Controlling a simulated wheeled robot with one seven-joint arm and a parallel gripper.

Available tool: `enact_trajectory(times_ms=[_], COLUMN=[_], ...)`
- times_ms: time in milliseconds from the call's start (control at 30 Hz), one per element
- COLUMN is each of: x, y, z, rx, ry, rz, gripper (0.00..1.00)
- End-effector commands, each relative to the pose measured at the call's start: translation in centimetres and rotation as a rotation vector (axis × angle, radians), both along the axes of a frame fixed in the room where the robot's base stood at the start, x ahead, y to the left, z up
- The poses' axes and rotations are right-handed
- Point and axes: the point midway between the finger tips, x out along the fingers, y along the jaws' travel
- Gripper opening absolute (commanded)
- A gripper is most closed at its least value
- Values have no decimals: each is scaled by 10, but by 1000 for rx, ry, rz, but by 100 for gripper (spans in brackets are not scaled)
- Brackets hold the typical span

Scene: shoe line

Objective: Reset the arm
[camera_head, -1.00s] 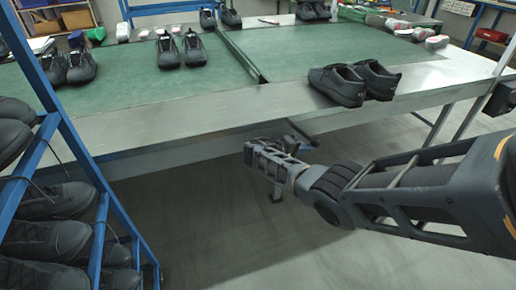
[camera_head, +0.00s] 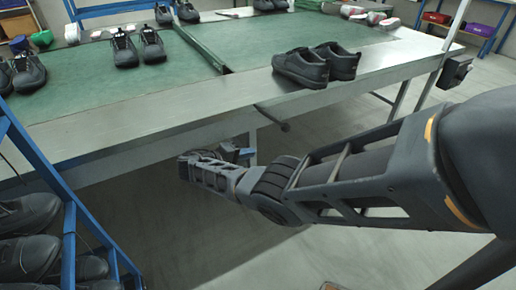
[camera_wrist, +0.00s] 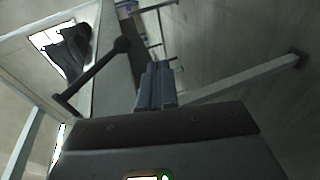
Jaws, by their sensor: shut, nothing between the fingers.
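My arm reaches in from the right in the head view. My gripper (camera_head: 192,165) hangs in front of the metal table edge, lower than the table top, and points left. In the wrist view the two fingers of my gripper (camera_wrist: 157,78) lie side by side, shut and with nothing between them. A pair of black shoes (camera_head: 318,66) stands on the table's metal border (camera_head: 250,98), above and to the right of my gripper, apart from it. These shoes also show in the wrist view (camera_wrist: 70,52).
A blue rack (camera_head: 70,245) with dark shoes (camera_head: 25,255) stands at the lower left. A dark lever (camera_head: 270,118) juts out below the table edge near my gripper. More shoes (camera_head: 125,48) stand on the green belt (camera_head: 90,85). The floor (camera_head: 380,255) below my arm is clear.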

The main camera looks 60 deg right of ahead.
Motion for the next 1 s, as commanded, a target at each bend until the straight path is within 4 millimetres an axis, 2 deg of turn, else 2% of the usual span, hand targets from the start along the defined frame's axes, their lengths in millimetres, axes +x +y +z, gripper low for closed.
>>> enact_trajectory(times_ms=[200, 833, 933, 1000], x=[6, 5, 4, 1], y=[11, 13, 23, 39], z=[-3, -4, -16, -34], rx=[0, 3, 37, 89], ry=[1, 0, -8, -23], rz=[0, 3, 29, 69], gripper=[0, 0, 0, 0])
